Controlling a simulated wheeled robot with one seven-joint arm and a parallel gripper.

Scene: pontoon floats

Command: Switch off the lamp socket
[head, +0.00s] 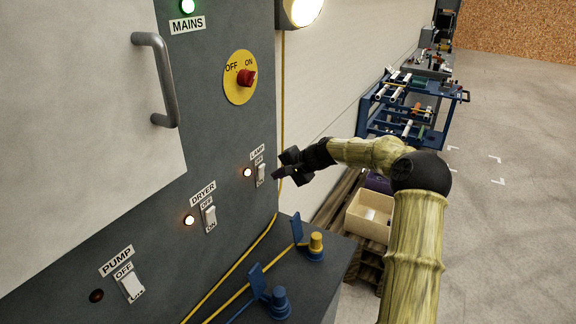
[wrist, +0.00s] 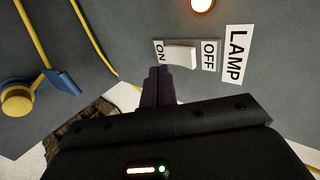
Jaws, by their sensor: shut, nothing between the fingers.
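The lamp switch (head: 261,173) is a white rocker on the grey panel, under a LAMP label (head: 257,153). Its indicator (head: 247,172) glows orange. In the wrist view the rocker (wrist: 180,56) lies between the ON and OFF markings, with the LAMP label (wrist: 236,54) beyond OFF. My gripper (head: 279,175) is shut and empty, just right of the switch in the head view. In the wrist view its fingertips (wrist: 158,70) are close to the ON end of the rocker; I cannot tell whether they touch it.
The dryer switch (head: 209,216), with a lit indicator, and the pump switch (head: 131,286), with a dark one, are lower left. A red rotary knob (head: 246,77) is above. A lit lamp (head: 303,10) hangs at the top. Blue brackets (head: 297,229) and yellow cable lie below.

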